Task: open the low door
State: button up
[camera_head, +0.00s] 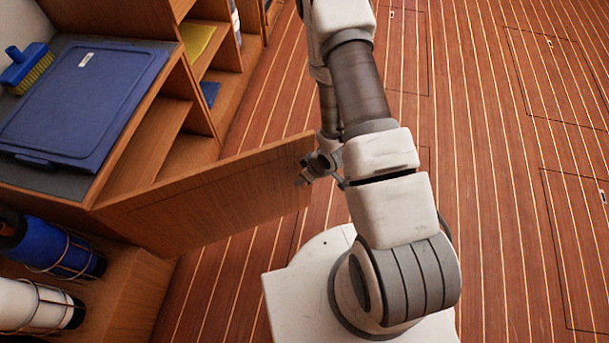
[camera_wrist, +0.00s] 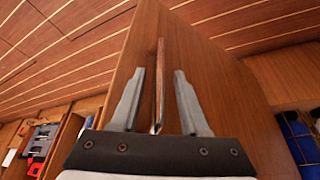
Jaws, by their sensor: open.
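The low wooden door (camera_head: 215,195) stands swung out from the cabinet, its free end over the floor at my arm. In the wrist view the door (camera_wrist: 205,75) fills the middle. A thin upright bar (camera_wrist: 159,85), which looks like its handle, stands out from the door face. My gripper (camera_head: 303,180) is at the door's free end, partly hidden by my arm in the head view. In the wrist view my gripper (camera_wrist: 157,100) is open, with one finger on each side of the bar and a gap at both sides.
The cabinet's open shelves (camera_head: 150,145) show behind the door. A blue lid (camera_head: 85,95) and a blue brush (camera_head: 28,68) lie on the cabinet top. Blue and white cylinders (camera_head: 60,250) sit in wire holders at the lower left. The plank floor (camera_head: 480,150) to the right is clear.

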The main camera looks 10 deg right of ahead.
jog(key=p+v, duration=0.6)
jog(key=v, duration=1.1)
jog(key=shift+r, duration=0.25)
jog(key=shift+w, duration=0.15)
jog(key=c, duration=0.3)
jog(key=w+d, duration=0.1)
jog(key=w, duration=0.1)
jog(key=w+d+f+h, duration=0.1)
jog(key=w, duration=0.1)
jog(key=w+d+g+h, duration=0.1)
jog(key=w, duration=0.1)
jog(key=shift+d+f+m, duration=0.1)
jog(key=shift+f+m, duration=0.2)
jog(key=shift+f, duration=0.05)
grip_shut()
jog(key=w+r+m+g+h+b, duration=0.1)
jog(key=w+m+g+h, duration=0.1)
jog(key=w, duration=0.4)
jog(key=w+a+r+m+g+b, duration=0.1)
jog(key=w+a+r+g, duration=0.15)
jog(key=r, duration=0.25)
jog(key=w+a+r+m+g, duration=0.1)
jog(key=w+a+r+m, duration=0.1)
jog(key=w+a+r, duration=0.3)
jog(key=s+d+f+b, duration=0.1)
jog(key=s+f+b, duration=0.4)
jog(key=s+f, duration=0.2)
jog(key=shift+d+f+y, duration=0.35)
jog(key=shift+f+y, duration=0.05)
jog(key=shift+f, duration=0.6)
